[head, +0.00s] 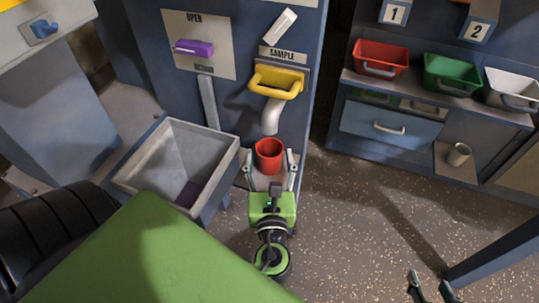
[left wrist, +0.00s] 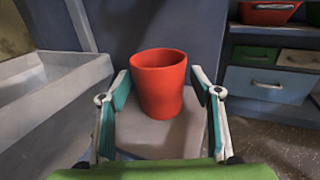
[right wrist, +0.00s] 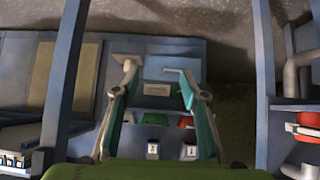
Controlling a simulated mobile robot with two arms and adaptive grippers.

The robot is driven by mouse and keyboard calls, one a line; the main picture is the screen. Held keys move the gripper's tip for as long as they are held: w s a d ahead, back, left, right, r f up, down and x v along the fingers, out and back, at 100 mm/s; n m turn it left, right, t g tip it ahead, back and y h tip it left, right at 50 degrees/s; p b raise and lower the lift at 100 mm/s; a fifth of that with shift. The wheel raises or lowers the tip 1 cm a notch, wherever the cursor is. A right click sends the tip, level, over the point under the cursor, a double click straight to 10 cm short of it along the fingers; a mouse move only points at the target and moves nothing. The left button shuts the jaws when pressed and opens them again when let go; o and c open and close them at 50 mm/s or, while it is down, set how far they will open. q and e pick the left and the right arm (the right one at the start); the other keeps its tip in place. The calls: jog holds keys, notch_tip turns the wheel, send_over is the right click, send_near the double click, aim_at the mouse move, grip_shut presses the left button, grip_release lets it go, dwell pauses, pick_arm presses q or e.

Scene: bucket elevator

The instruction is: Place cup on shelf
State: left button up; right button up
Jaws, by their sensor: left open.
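A red cup (head: 268,155) stands upright on a grey ledge (left wrist: 150,138) below the spout under the yellow handle. It also shows in the left wrist view (left wrist: 160,88). My left gripper (head: 269,160) is open, with one finger on either side of the cup and small visible gaps. My right gripper (head: 431,286) is open and empty over the floor at the lower right. A shelf (head: 440,97) at the right holds red (head: 380,57), green (head: 452,74) and white bins (head: 512,89).
A grey hopper (head: 175,160) stands left of the cup. A yellow handle (head: 276,82) and a pale spout (head: 271,115) are above it. A blue post (head: 500,254) crosses the lower right; open floor lies between.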

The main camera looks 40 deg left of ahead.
pick_arm(q)
jog(key=v, duration=1.1)
jog(key=shift+p, duration=0.3)
pick_arm(e)
jog(key=shift+g+h, duration=0.3)
jog(key=shift+g, duration=0.6)
jog(key=s+f, duration=0.1)
jog(key=s+d+f, duration=0.1)
jog(key=s, duration=0.1)
jog(key=shift+s+d+f, duration=0.15)
jog(key=shift+s+f, duration=0.1)
jog(key=shift+s, duration=0.05)
pick_arm(q)
jog(key=shift+r, duration=0.1)
